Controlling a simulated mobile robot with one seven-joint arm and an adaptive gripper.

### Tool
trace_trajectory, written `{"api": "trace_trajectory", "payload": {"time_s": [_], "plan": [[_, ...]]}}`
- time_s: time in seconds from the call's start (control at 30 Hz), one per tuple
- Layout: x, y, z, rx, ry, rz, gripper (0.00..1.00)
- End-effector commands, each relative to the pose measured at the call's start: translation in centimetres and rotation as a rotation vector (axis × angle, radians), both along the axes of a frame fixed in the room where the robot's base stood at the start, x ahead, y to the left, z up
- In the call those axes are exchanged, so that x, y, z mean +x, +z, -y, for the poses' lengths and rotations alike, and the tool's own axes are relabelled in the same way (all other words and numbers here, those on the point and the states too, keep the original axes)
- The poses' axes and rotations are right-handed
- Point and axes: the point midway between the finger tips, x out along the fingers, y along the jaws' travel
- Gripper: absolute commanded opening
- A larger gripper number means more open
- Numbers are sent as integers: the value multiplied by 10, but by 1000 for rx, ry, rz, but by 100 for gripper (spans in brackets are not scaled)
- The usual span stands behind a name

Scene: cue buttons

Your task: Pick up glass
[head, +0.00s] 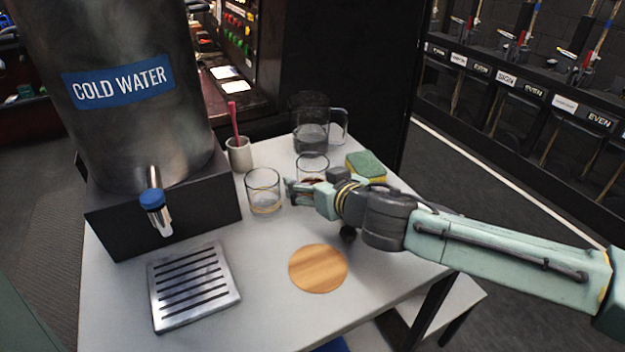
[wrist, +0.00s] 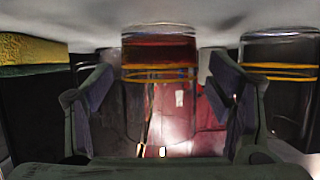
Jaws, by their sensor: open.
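Two clear glasses stand on the white table. The front-left glass (head: 264,192) is fully visible in the head view, with a yellowish band near its base. The other glass (head: 312,163) stands behind my gripper (head: 291,190), which hides its lower part. In the wrist view, a glass with a reddish look and yellow bands (wrist: 160,52) is centred in the gap between the open fingers (wrist: 162,95). A second glass (wrist: 280,55) is outside the fingers on the right. The fingers appear apart from the centred glass; how deep it sits between them is unclear.
A green and yellow sponge (head: 367,165) lies right of the glasses and shows in the wrist view (wrist: 32,55). A dark pitcher (head: 310,135) and a cup (head: 239,154) stand behind. The water dispenser (head: 130,110), drip tray (head: 193,287) and wooden coaster (head: 318,268) are nearer.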

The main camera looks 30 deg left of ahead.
Motion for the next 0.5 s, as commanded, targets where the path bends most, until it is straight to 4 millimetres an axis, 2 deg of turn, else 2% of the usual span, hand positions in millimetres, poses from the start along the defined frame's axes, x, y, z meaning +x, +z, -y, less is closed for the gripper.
{"api": "trace_trajectory", "payload": {"time_s": [0.1, 0.37, 0.5], "plan": [[5, -5, -9, 1, 0, -2, 75], [6, -6, -10, 0, 0, -1, 75], [6, -6, -10, 0, 0, -1, 65]]}}
